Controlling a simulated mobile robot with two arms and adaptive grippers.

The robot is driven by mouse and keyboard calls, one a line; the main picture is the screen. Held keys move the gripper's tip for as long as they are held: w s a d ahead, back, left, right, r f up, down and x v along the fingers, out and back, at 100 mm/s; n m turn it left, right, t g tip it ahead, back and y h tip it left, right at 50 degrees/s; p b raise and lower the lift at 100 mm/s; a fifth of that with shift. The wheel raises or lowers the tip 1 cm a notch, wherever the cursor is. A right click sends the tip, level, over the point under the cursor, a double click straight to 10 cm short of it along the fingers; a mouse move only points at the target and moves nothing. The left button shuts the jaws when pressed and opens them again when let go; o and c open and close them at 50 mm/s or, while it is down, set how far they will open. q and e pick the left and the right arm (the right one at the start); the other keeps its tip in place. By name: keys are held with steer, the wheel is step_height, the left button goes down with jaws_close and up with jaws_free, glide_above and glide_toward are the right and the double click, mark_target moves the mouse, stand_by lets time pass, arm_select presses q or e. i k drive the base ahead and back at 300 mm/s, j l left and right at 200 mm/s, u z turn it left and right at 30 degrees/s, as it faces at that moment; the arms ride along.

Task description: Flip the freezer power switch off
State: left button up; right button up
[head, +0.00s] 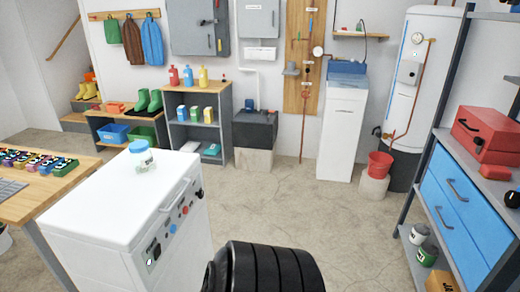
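The white chest freezer (95,215) stands at the lower left with its lid shut. A white handle (178,195) runs along the lid's front edge. A jar with a blue lid (141,156) stands on top. Neither of my grippers is in view. A black ribbed part at the bottom middle hides some floor beside the freezer.
A wooden table (35,198) with colourful small items adjoins the freezer at left. A metal shelf with a blue drawer unit (462,205) and a red toolbox (485,133) stands at right. A red bucket (379,164) is near the back wall. The concrete floor between is clear.

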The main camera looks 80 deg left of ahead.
mark_target(157, 252)
steer(key=u, duration=3.65)
